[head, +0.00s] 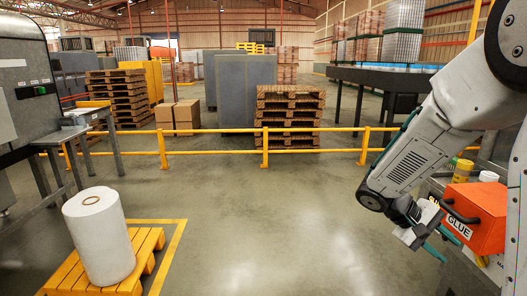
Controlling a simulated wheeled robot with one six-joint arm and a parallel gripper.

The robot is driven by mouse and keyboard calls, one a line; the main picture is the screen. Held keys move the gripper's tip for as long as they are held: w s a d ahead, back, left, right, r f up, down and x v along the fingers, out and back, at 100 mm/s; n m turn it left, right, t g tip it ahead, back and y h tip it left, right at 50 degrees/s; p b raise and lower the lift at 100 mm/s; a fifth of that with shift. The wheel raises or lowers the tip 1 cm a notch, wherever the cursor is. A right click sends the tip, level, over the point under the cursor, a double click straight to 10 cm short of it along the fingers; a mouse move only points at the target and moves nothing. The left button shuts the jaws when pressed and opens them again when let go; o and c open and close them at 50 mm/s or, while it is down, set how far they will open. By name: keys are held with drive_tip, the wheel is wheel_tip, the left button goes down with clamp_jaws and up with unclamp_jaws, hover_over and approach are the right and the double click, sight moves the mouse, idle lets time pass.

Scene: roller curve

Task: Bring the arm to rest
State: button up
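My gripper (432,243) hangs at the right of the head view, at the lower end of my bent white and grey arm. It is beside the left side of an orange box (478,212) marked "GLUE". Teal finger parts show at the gripper's end, and they look spread apart with nothing seen between them. Whether the gripper touches the box, I cannot tell.
The orange box sits on a bench at the right, near a yellow container (462,171). A white roll (99,236) stands on a yellow pallet (150,246) at the left. A yellow rail (264,148) crosses behind. The middle floor is clear.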

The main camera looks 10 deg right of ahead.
drive_tip(key=s+a+r+t+y, duration=0.3)
drive_tip(key=s+a+r+y, duration=0.2)
drive_tip(key=s+a, duration=0.3)
drive_tip(key=s+a+r+t+y, duration=0.3)
drive_tip(key=s+a+r+y, duration=0.1)
drive_tip(key=s+a, duration=0.5)
drive_tip(key=a+r, duration=0.1)
drive_tip(key=a, duration=0.1)
drive_tip(key=shift+s+a+y, duration=0.15)
drive_tip(key=shift+a+y, duration=0.15)
drive_tip(key=shift+y, duration=0.1)
